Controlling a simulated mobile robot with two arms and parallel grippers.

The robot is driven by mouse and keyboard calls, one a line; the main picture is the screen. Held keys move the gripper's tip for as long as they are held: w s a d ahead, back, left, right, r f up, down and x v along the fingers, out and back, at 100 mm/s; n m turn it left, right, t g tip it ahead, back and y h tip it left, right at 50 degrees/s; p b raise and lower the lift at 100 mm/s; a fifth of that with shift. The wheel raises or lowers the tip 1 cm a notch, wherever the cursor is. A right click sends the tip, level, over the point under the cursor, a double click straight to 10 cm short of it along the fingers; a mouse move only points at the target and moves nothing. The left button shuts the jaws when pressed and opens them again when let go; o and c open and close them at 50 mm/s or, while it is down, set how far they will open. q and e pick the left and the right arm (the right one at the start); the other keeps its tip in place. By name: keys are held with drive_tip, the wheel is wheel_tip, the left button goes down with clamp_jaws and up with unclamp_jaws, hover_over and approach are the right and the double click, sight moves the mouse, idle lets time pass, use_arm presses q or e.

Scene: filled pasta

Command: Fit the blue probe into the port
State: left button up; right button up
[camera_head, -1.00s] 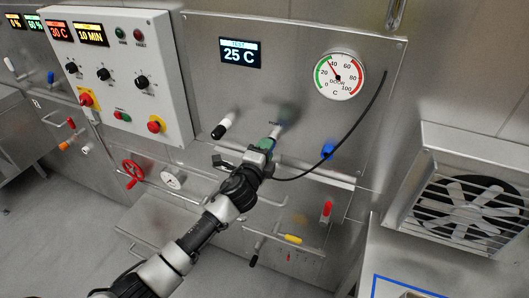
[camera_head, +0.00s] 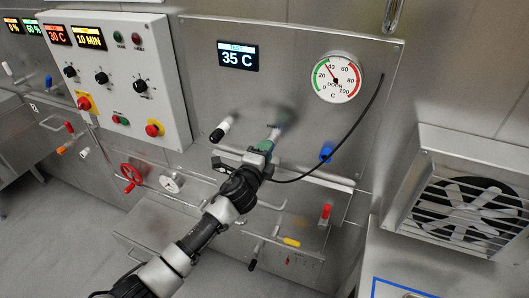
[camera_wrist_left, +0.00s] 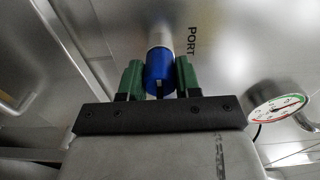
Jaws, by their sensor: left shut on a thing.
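My left gripper (camera_head: 264,149) is at the steel panel, below the temperature display. In the left wrist view its green fingers (camera_wrist_left: 134,80) are shut on the blue probe (camera_wrist_left: 160,72), one on each side. The probe's pale front part (camera_wrist_left: 159,36) points straight at the panel, left of the printed word PORT (camera_wrist_left: 191,40). In the head view this pale part (camera_head: 274,133) reaches the panel surface. The port opening itself is hidden behind the probe, so I cannot tell how deep the tip sits. The display (camera_head: 238,56) reads 35 C. My right gripper is not in view.
A black cable (camera_head: 352,128) hangs from the panel's right edge toward my gripper. A blue part (camera_head: 326,152) is to the right, a black-and-white handle (camera_head: 221,129) to the left. A round dial (camera_head: 337,77) is above right. Red and yellow levers are below; a fan housing (camera_head: 470,200) stands right.

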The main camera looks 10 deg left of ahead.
use_arm(q)
drive_tip(key=o, duration=1.2)
drive_tip(key=shift+w, duration=0.1)
drive_tip(key=shift+o, duration=0.2)
drive_tip(key=s+a+p, duration=0.1)
drive_tip(key=s+p, duration=0.1)
drive_tip(key=s, duration=0.5)
drive_tip(key=shift+a, duration=0.15)
idle(0.4)
